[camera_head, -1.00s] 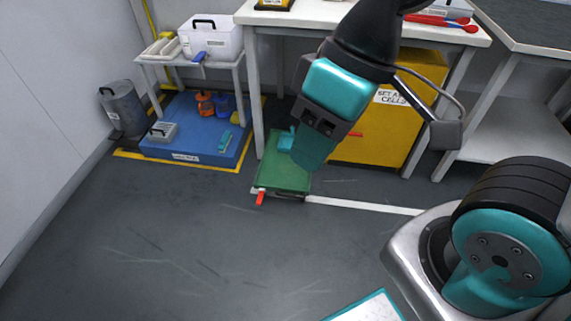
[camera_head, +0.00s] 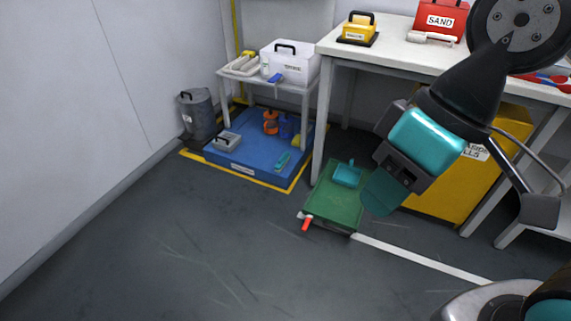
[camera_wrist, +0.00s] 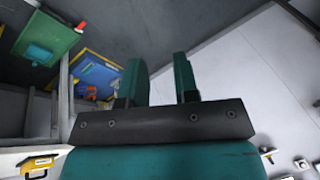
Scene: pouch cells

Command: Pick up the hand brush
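I cannot tell for certain which item is the hand brush. A pale long-handled item (camera_head: 431,37), also brush-like, lies on the white table (camera_head: 390,52) before the red SAND box. A teal dustpan-like piece (camera_head: 348,174) lies on the green flat cart (camera_head: 325,210). My gripper (camera_head: 380,192) hangs in front of the yellow cabinet, right of the cart in the picture. In the wrist view my gripper (camera_wrist: 160,80) has two separated fingers with nothing between them.
A small side table (camera_head: 300,88) holds a white box (camera_head: 290,62) and a blue item. A grey bin (camera_head: 197,115) stands by the left wall. The yellow cabinet (camera_head: 450,195) sits under the white table. The grey floor (camera_head: 200,250) in front is clear.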

